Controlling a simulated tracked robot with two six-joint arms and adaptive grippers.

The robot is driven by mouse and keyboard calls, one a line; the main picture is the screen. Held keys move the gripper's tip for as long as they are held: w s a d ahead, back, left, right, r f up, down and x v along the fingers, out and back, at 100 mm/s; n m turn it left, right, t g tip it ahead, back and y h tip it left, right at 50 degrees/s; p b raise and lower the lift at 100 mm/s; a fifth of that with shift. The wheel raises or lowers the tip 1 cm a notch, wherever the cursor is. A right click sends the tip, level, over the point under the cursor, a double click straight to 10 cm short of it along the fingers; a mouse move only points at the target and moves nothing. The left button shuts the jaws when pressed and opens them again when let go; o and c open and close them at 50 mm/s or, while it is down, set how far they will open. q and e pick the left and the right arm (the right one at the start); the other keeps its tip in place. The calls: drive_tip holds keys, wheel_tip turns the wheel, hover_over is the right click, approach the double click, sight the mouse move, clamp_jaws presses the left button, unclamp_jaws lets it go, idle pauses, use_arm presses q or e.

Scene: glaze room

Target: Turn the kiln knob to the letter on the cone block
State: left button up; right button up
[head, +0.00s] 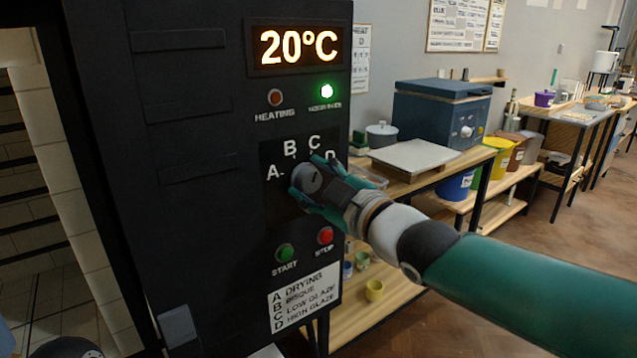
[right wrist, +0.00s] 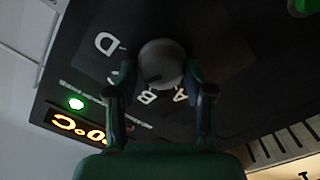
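The kiln knob (head: 306,179) is a grey round knob on the black kiln front (head: 200,220), with letters A, B, C and D in an arc above it. My right gripper (head: 309,180) is at the knob, one finger above and one below it. In the right wrist view the knob (right wrist: 161,65) sits between the fingertips of the right gripper (right wrist: 160,72), which appear to touch both sides. I cannot tell which letter the knob points to. I cannot make out a cone block in either view. My left gripper is not in view.
The display (head: 298,47) reads 20°C, and a green lamp (head: 327,91) is lit. The start button (head: 285,252) and stop button (head: 325,236) lie just below the knob. A letter chart (head: 304,297) is lower down. A wooden bench (head: 420,185) stands to the right.

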drive_tip(key=shift+o, duration=1.1)
drive_tip(key=shift+w+a+f, duration=0.1)
drive_tip(key=shift+w, duration=0.05)
drive_tip(key=v, duration=1.2)
drive_tip(key=shift+f, duration=0.1)
